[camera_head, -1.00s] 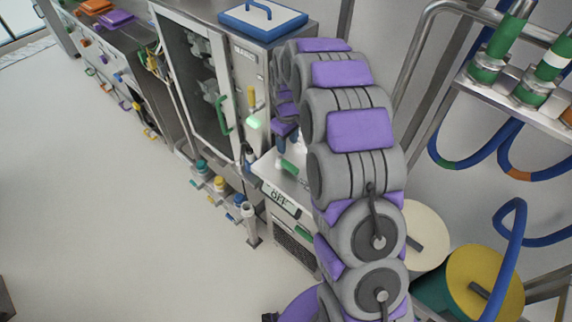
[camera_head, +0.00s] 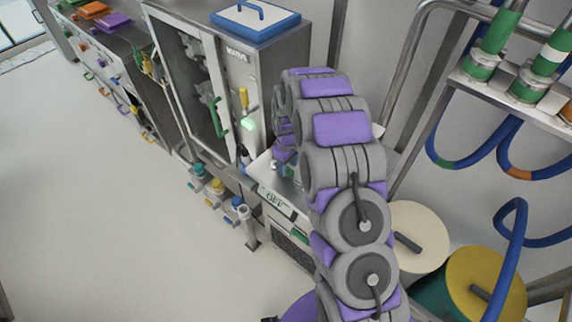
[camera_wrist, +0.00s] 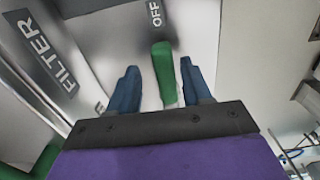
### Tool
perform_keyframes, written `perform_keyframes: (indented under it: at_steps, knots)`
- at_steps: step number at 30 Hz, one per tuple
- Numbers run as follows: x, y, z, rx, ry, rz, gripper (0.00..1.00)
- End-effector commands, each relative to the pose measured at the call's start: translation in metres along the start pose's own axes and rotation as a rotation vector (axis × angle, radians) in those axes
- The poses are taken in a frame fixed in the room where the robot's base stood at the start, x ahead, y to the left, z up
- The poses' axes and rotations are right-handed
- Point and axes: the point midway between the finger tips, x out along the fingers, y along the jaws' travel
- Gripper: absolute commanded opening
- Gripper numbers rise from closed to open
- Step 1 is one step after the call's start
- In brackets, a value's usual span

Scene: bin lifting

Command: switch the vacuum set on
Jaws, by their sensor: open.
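The vacuum set (camera_head: 262,166) is a pale-topped unit beside the tall cabinet, with an OFF sign (camera_head: 275,203) on its front edge. In the wrist view a green lever (camera_wrist: 163,70) stands between the two blue fingers of my gripper (camera_wrist: 161,85), with gaps on both sides. The fingers are open and do not appear to touch it. An OFF label (camera_wrist: 155,13) is beyond the lever's far end, and a FILTER label (camera_wrist: 44,55) is at the left. In the head view my arm hides most of the lever and gripper.
A steel cabinet (camera_head: 262,75) with a green door handle (camera_head: 219,118) stands left of my arm. Large drums (camera_head: 485,285) and a steel rack with blue hoses (camera_head: 505,255) are at the right. The pale floor (camera_head: 90,230) at left is clear.

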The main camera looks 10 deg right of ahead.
Motion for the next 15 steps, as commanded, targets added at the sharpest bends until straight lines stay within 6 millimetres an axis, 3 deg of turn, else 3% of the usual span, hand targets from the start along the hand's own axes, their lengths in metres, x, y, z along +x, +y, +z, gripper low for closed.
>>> perform_keyframes:
  at_steps: [2,15]
  knots:
    - [-0.0001,-0.002,-0.0016,-0.001,-0.001,0.002,0.47]
    - [0.0001,-0.0043,-0.0034,-0.002,-0.003,0.003,0.05]
